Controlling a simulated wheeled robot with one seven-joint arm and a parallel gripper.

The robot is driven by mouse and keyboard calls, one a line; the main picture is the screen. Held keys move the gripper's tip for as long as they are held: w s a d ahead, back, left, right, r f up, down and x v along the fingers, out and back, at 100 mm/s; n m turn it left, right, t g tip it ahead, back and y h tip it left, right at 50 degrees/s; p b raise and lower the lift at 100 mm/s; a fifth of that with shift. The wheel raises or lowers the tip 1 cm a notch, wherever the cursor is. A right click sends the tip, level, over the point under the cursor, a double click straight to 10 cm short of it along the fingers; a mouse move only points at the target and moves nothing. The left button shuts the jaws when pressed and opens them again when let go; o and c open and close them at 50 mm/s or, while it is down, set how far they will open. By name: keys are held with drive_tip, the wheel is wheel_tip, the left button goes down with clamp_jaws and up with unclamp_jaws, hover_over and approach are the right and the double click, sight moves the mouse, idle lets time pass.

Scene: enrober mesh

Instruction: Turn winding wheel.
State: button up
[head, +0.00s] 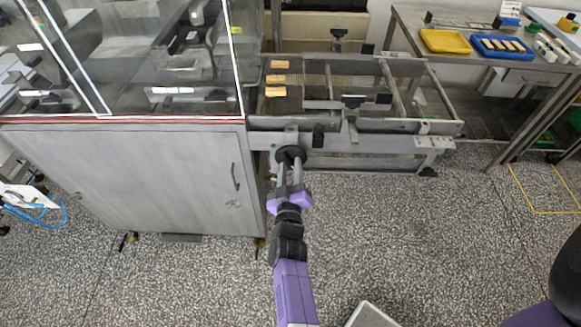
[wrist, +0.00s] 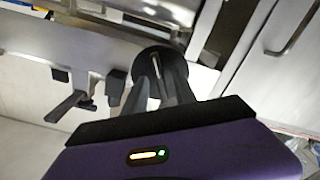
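The winding wheel (head: 291,153) is a small black disc on the front rail of the conveyor frame, just right of the cabinet. It also shows at the top centre of the wrist view (wrist: 160,60). My gripper (head: 290,166) reaches up to it from below, its two grey fingers apart with a gap between them. In the wrist view my gripper (wrist: 155,85) has its fingertips at the wheel, overlapping its lower part. The fingertips hide part of the wheel, and I cannot tell whether they grip it or only stand against it.
A grey cabinet (head: 150,185) with a glazed top stands left. The mesh conveyor (head: 310,98) carries several biscuit-coloured pieces. A black knob (head: 318,136) sits just right of the wheel. A steel table (head: 430,20) with a yellow tray (head: 446,50) stands back right. Floor in front is largely clear.

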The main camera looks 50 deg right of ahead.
clamp_jaws()
drive_tip(key=shift+f+m, duration=0.1)
drive_tip(key=shift+m, duration=0.2)
drive_tip(key=m+b, duration=0.2)
drive_tip(key=shift+m, duration=0.4)
drive_tip(key=m+b, duration=0.1)
drive_tip(key=m, duration=0.3)
drive_tip(key=shift+b, duration=0.35)
drive_tip(key=m, duration=0.5)
drive_tip(key=shift+b, duration=0.35)
drive_tip(key=m, duration=0.4)
drive_tip(key=shift+m, duration=0.4)
